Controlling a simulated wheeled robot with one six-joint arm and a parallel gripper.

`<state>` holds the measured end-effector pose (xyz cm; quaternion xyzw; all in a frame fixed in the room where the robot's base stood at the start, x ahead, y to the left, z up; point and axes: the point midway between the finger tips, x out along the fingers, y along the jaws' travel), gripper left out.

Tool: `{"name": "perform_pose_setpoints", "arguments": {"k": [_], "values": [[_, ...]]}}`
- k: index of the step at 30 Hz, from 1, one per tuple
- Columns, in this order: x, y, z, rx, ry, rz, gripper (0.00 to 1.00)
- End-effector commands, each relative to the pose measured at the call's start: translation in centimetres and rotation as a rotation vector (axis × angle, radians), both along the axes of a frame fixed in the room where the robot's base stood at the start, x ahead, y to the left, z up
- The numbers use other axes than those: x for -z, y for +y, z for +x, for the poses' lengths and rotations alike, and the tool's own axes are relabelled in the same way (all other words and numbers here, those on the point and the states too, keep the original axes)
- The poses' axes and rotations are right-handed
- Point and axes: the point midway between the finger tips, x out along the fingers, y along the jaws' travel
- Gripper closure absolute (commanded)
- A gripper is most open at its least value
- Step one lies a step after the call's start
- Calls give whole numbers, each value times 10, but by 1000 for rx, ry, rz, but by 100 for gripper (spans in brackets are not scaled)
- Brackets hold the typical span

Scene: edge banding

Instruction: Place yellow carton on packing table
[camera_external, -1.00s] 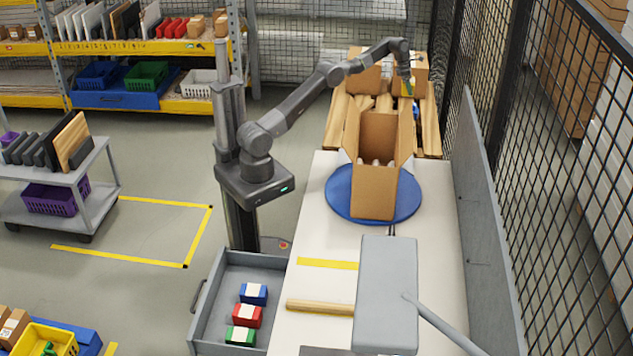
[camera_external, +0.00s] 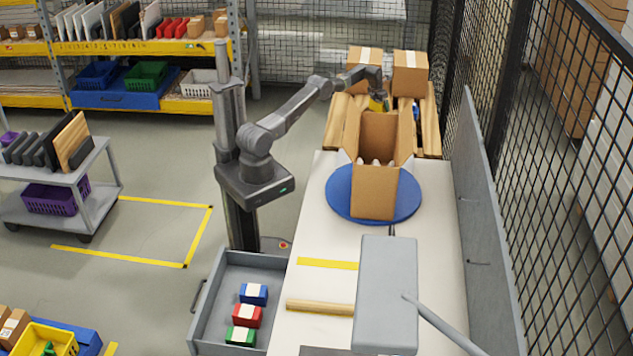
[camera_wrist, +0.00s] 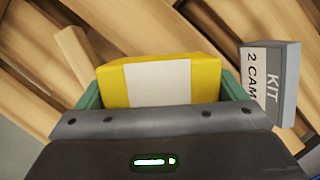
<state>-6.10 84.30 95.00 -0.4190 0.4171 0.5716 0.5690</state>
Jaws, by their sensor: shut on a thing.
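The yellow carton (camera_wrist: 205,75) with a white label fills the middle of the wrist view, between the green fingers of my gripper (camera_wrist: 160,95). My gripper is shut on it. In the external view my gripper (camera_external: 379,100) is above the wooden boards at the far end of the white packing table (camera_external: 325,225), just behind the open brown box. Only a small part of the carton (camera_external: 377,104) shows there. I cannot tell its exact height above the boards.
An open brown box (camera_external: 374,190) with pale items inside stands on a blue round plate (camera_external: 335,195). Two closed cartons (camera_external: 410,75) stand at the far end. A grey KIT box (camera_wrist: 285,80) lies near the held carton. A grey slab (camera_external: 387,290) occupies the front. A mesh fence (camera_external: 570,190) runs along the right.

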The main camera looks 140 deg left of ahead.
Motion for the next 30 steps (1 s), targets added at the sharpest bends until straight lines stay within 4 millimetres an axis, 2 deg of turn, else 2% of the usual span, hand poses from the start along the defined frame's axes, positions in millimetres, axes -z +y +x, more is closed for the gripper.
{"name": "perform_pose_setpoints", "arguments": {"k": [3, 9, 25, 26, 27, 30], "values": [[21, 0, 1, 1, -1, -2, 35], [37, 0, 1, 2, 0, -1, 35], [42, 0, 1, 3, 0, -2, 35], [42, 0, 1, 3, 0, -2, 5], [42, 0, 1, 3, 0, -2, 0], [42, 0, 1, 3, 0, -2, 0]]}}
